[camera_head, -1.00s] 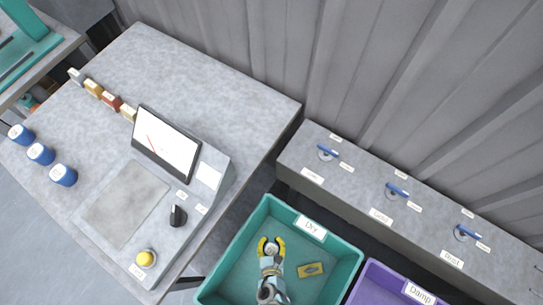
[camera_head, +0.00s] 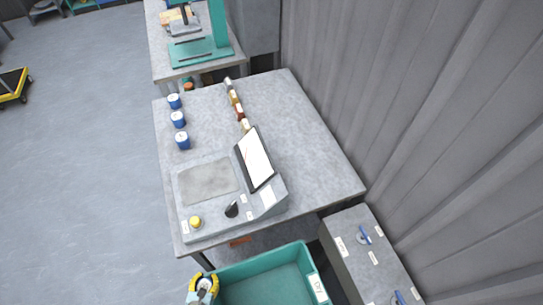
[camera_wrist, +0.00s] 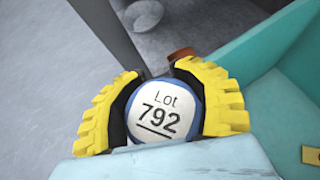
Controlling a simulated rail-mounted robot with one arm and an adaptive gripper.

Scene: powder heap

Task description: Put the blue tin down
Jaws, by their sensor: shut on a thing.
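My gripper (camera_wrist: 165,112) is shut on a blue tin (camera_wrist: 163,112) with a white top marked "Lot 792". Its yellow fingers sit on either side of the tin. In the head view, my gripper (camera_head: 203,287) is at the bottom edge, by the left rim of the teal bin. Three other blue tins stand in a row on the grey table, at its left edge: a far one (camera_head: 174,101), a middle one (camera_head: 178,119) and a near one (camera_head: 182,140).
The teal bin (camera_head: 262,262) stands in front. A grey ledge with blue-handled valves (camera_head: 364,236) is right.

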